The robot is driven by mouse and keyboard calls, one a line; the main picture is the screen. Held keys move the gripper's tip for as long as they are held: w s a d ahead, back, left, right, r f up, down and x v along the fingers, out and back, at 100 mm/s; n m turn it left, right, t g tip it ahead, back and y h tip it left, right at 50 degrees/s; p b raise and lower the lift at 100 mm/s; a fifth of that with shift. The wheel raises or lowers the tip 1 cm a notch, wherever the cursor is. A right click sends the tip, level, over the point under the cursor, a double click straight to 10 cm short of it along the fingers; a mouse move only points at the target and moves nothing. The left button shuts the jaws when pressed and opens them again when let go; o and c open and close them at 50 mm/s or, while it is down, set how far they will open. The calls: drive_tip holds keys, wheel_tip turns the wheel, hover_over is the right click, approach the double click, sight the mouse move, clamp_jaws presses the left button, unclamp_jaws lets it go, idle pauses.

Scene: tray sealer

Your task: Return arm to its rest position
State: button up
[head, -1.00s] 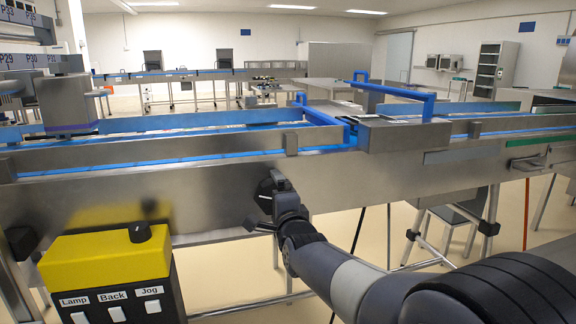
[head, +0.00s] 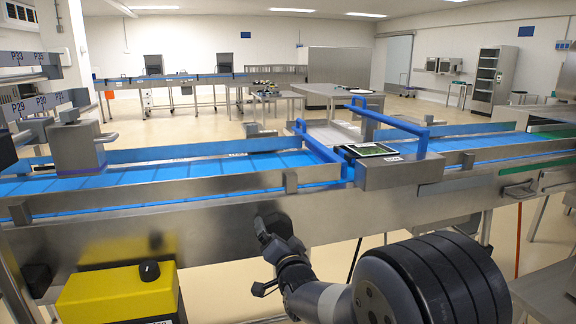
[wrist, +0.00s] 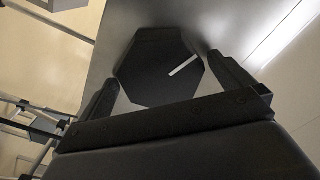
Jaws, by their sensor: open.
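My gripper (head: 263,262) is open in front of the steel side panel of the conveyor (head: 345,217) in the head view. A black knob (head: 276,222) on that panel is just beyond the fingers and partly covered by them. My arm reaches in from the lower right.
A yellow control box (head: 115,295) with a black knob (head: 150,271) stands at the lower left.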

drive_tip(key=n+p, duration=0.7)
drive_tip(key=p, duration=0.2)
idle(0.4)
drive_tip(key=shift+d, duration=0.1)
